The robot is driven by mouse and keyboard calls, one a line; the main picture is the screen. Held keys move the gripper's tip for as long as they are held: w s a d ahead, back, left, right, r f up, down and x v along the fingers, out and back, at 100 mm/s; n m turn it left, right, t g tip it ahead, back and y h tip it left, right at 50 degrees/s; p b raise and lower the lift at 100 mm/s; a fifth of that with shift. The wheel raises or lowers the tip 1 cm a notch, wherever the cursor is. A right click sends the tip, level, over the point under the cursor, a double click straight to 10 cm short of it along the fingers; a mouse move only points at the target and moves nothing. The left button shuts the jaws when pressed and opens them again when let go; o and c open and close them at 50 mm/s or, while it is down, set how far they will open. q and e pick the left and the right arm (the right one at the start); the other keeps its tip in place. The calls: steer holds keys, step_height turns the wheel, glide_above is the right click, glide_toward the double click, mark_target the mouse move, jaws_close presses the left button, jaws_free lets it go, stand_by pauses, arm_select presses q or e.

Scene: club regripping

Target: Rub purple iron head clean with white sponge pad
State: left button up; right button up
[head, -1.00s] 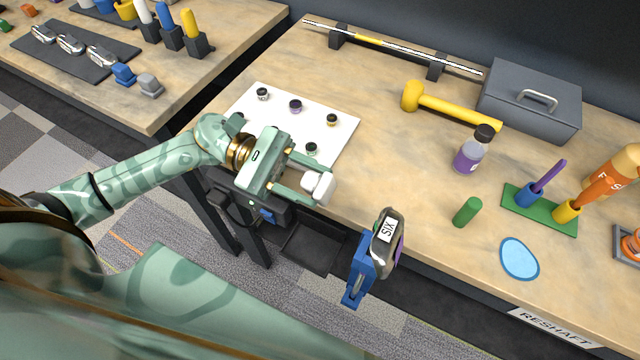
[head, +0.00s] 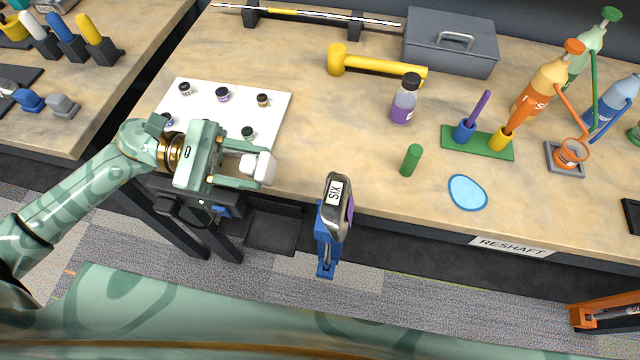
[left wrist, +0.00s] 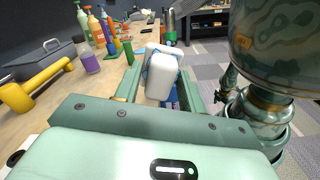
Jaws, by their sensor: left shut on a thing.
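My left gripper (head: 246,168) is shut on a white sponge pad (head: 263,167) over the bench's front edge. The pad also shows between the fingers in the left wrist view (left wrist: 161,78). To its right, apart from it in the head view, an iron head (head: 338,208) with a "SIX" label sits in a blue clamp (head: 325,251) in front of the bench. The head looks metallic, with purple on its right side. In the left wrist view the pad hides most of the clamp and head. My right gripper is not in view.
On the bench (head: 300,120) are a white board (head: 215,140) with several small pots, a yellow mallet (head: 375,68), a purple bottle (head: 405,100), a green cylinder (head: 411,160), a green brush stand (head: 476,146) and a blue disc (head: 467,192). A grey toolbox (head: 450,45) stands behind.

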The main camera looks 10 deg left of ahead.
mark_target(272, 171)
arm_select(q)
steer(key=shift+d, duration=0.1)
steer(key=shift+s+d, duration=0.1)
steer(key=shift+d, duration=3.15)
steer(key=shift+d, duration=1)
steer(key=b, duration=0.3)
